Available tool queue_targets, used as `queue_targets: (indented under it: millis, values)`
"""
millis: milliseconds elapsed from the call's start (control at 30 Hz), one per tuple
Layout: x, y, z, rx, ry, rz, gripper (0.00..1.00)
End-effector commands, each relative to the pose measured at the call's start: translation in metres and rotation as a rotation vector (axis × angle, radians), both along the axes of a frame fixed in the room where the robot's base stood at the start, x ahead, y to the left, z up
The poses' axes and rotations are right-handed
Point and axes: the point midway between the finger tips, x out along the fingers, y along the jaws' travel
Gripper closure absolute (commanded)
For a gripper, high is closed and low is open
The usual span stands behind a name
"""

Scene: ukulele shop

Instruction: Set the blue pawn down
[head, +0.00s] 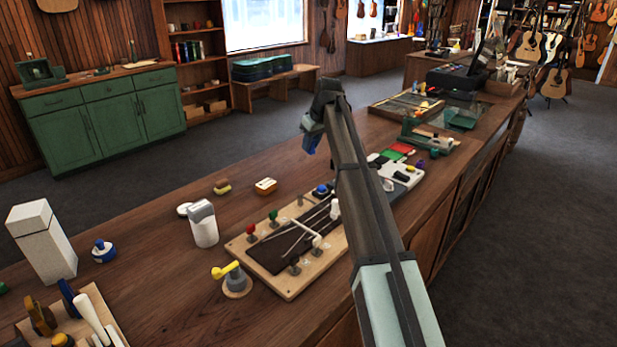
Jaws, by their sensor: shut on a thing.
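My gripper (311,127) hangs above the wooden counter, near the middle of the view, at the end of my arm. It is shut on a small blue piece, which I take to be the blue pawn (310,145). The pawn shows just below the fingers and is held clear of the counter. The fingers and the upper part of the pawn are partly hidden and small.
Below stands a wooden board (238,249) with a dark inset, rods and coloured knobs. A white canister (203,224), a yellow-handled piece (231,279) and a white box (42,242) stand left. Bare counter (160,215) lies between. My arm hides some counter.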

Motion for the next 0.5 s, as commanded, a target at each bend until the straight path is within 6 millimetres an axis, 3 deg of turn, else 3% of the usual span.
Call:
queue_targets:
  millis: [100,367,500]
  values:
    - [0.017,0.005,0.007,0.0,0.0,0.063,1.0]
    - [0.014,0.008,0.002,0.0,0.001,0.165,1.0]
    - [0.013,0.008,-0.014,-0.001,0.002,0.17,1.0]
